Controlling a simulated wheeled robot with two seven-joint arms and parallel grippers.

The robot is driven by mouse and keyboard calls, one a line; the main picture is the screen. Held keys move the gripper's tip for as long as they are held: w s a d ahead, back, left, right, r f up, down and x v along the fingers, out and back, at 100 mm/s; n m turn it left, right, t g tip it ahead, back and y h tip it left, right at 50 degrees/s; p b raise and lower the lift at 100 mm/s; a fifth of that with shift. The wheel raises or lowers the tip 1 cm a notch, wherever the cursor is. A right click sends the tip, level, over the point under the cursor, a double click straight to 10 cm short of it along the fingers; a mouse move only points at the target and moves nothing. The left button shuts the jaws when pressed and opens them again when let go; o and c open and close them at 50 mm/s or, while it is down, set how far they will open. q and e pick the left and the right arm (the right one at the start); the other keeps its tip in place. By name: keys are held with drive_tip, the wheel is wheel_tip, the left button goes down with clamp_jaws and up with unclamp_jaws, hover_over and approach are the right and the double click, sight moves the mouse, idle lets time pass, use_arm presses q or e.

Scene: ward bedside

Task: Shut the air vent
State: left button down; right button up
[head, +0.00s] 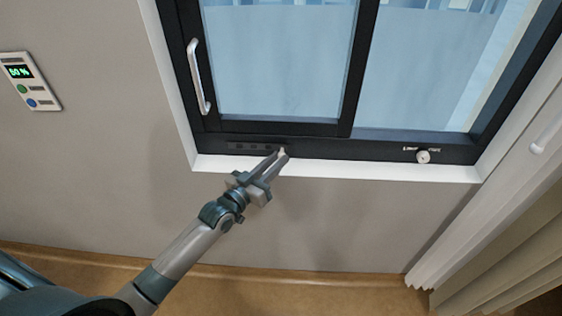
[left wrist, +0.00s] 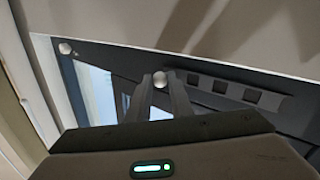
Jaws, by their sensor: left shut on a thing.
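The air vent (head: 250,147) is a dark slotted strip on the bottom rail of the black window frame. In the left wrist view the vent (left wrist: 236,92) shows a row of dark square slots that look uncovered. A small pale slider knob (left wrist: 162,77) sits at one end of that row; the head view shows it at the strip's right end. My left gripper (head: 281,155) reaches up to the rail from below. Its fingers (left wrist: 161,88) are shut on the knob, whose rounded top shows between the tips. My right gripper is not in view.
A round knob (head: 422,157) with small lettering is on the rail at right. A white sill (head: 380,171) runs below. A window handle (head: 198,77) is at left, a wall panel (head: 31,81) farther left, and a curtain (head: 500,215) at right.

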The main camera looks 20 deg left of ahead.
use_arm(q)
drive_tip(key=shift+a, duration=0.1)
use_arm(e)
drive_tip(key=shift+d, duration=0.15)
use_arm(q)
drive_tip(key=c, duration=1.6)
unclamp_jaws()
drive_tip(key=shift+a, duration=0.15)
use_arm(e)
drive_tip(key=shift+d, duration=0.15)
use_arm(q)
drive_tip(key=shift+s, duration=0.1)
